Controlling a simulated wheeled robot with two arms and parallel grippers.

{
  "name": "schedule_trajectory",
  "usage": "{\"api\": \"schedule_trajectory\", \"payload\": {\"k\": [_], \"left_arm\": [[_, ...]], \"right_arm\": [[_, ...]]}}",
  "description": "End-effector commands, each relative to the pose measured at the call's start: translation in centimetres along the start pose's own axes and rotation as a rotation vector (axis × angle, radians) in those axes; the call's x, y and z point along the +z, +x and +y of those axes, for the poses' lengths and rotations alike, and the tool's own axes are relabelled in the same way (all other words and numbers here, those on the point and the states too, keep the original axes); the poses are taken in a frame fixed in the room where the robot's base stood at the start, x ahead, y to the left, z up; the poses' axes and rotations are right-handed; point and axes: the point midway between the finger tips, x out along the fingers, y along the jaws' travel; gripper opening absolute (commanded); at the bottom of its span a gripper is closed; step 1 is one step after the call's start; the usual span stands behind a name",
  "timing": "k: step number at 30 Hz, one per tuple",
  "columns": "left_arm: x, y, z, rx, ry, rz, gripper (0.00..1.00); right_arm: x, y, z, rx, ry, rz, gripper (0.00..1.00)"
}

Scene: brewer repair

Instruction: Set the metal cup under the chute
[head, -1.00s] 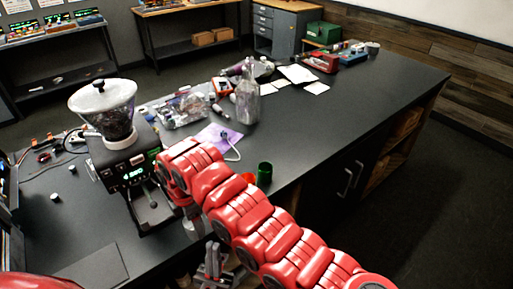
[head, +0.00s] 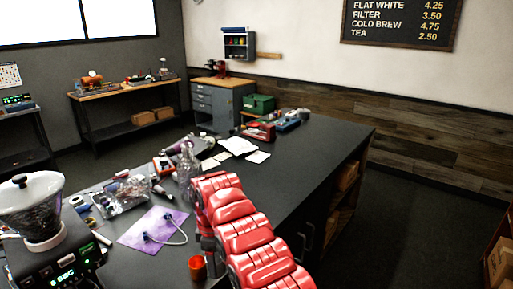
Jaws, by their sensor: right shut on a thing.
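The grinder (head: 62,262) with its clear hopper is cut off at the lower left of the head view. Its chute lies below the picture edge. I cannot make out the metal cup. My left gripper is not in view.
The bench's far right part is mostly clear.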

Motion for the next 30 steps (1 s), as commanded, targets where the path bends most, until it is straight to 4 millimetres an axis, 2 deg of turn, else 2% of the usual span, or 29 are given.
{"api": "schedule_trajectory", "payload": {"k": [7,11,14,26,30], "left_arm": [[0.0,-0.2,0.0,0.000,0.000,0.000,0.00],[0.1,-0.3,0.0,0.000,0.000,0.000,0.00],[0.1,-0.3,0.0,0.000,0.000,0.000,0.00],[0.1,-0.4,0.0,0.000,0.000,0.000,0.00],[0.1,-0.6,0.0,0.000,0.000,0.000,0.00]], "right_arm": [[2.3,-0.6,1.4,0.002,0.120,0.000,0.07],[4.5,-0.8,2.6,0.000,0.229,-0.002,0.07],[4.5,-1.0,2.6,0.002,0.247,0.002,0.07],[6.5,-1.4,3.5,-0.002,0.338,-0.003,0.07],[8.8,-1.9,4.6,0.003,0.451,-0.001,0.07]]}}
